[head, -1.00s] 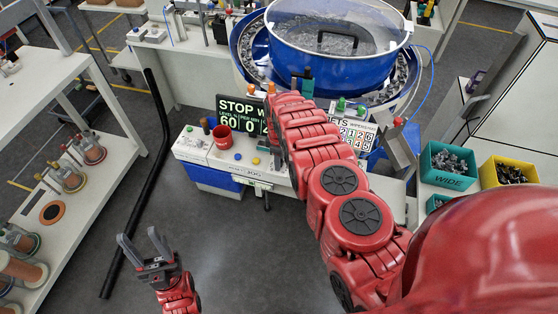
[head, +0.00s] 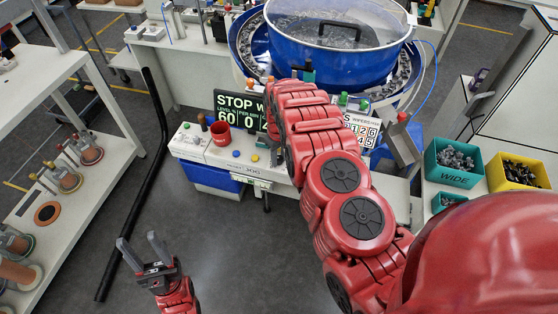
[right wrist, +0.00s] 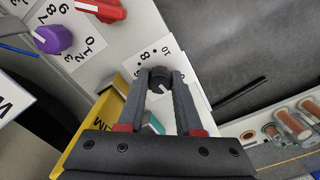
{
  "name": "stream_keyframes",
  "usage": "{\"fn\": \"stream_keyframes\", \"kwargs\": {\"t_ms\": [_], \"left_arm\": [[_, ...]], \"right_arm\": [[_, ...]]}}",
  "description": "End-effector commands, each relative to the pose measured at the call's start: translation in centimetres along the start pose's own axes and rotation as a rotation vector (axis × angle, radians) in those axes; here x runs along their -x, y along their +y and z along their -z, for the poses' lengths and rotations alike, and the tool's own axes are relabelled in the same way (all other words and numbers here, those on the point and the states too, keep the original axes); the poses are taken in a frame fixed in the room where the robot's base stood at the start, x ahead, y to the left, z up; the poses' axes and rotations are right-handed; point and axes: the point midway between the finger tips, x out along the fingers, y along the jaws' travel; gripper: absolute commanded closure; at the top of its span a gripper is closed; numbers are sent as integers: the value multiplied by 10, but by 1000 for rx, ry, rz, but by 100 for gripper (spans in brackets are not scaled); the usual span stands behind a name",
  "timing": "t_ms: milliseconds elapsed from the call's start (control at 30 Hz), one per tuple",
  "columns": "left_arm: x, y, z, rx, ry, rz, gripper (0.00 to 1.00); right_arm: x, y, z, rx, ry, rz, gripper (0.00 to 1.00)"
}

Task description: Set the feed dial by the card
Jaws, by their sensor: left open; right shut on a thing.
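The feed dial is a dark round knob (right wrist: 160,82) on a white number scale in the right wrist view. My right gripper (right wrist: 161,84) is shut on this knob. In the head view my own right arm hides that gripper and the dial. A white number card (head: 364,130) stands right of my forearm, its left part hidden. A dark display (head: 237,108) reads "STOP", 60 and 0, its right edge covered by my arm. My left gripper (head: 146,255) is open and empty above the floor at lower left.
A purple knob (right wrist: 52,38) and a red knob (right wrist: 103,10) sit near the held dial. The blue bowl (head: 333,45) is behind. A teal bin (head: 454,177) and a yellow bin (head: 518,184) stand at right.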

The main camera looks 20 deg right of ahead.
Motion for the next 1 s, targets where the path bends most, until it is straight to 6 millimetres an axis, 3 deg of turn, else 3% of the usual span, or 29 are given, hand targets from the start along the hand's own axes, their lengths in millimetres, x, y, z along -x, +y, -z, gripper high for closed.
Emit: {"fn": "stream_keyframes", "kwargs": {"t_ms": [400,1000], "left_arm": [[21,1,-4,0,0,0,50],[28,1,-5,0,0,0,50]], "right_arm": [[-2,0,0,-395,1,0,100],[0,0,0,-965,0,0,100]]}}
